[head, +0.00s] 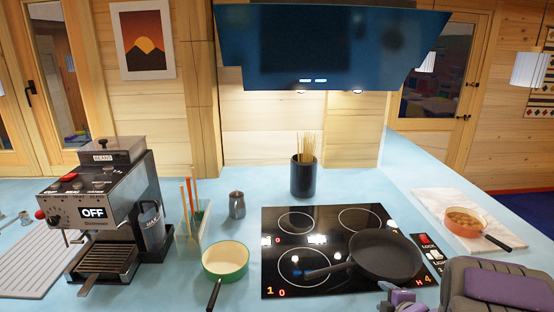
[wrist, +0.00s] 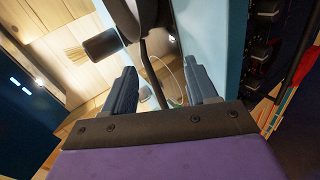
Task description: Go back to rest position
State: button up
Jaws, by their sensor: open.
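In the head view, purple and grey parts of my arm show at the bottom right corner, in front of the black frying pan (head: 386,255). The arm's full pose is out of frame. The pan sits on the right side of the black cooktop (head: 275,250), and I see nothing held.
An espresso machine (head: 108,208) stands left on the blue counter. A green pot (head: 226,258), steel jug (head: 237,205) and black pasta holder (head: 303,177) stand mid-counter. An orange pan (head: 466,222) sits on a marble board at right. A dark hood (head: 325,45) hangs above.

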jog(key=s+a+r+m+g+h, duration=0.2)
jog(key=s+r+m+g+h, duration=0.3)
jog(key=s+m, duration=0.6)
jog(key=s+a+r+m+g+y, duration=0.2)
jog(key=s+a, duration=0.5)
jog(key=s, duration=0.6)
jog(key=s+a+r+m+g+y, duration=0.2)
jog(key=s+a+g, duration=0.4)
jog(key=s, duration=0.7)
jog(key=shift+s+a+r+m+g, duration=0.15)
jog(key=shift+a+r+m+g, duration=0.15)
jog(key=shift+a+r+m, duration=0.6)
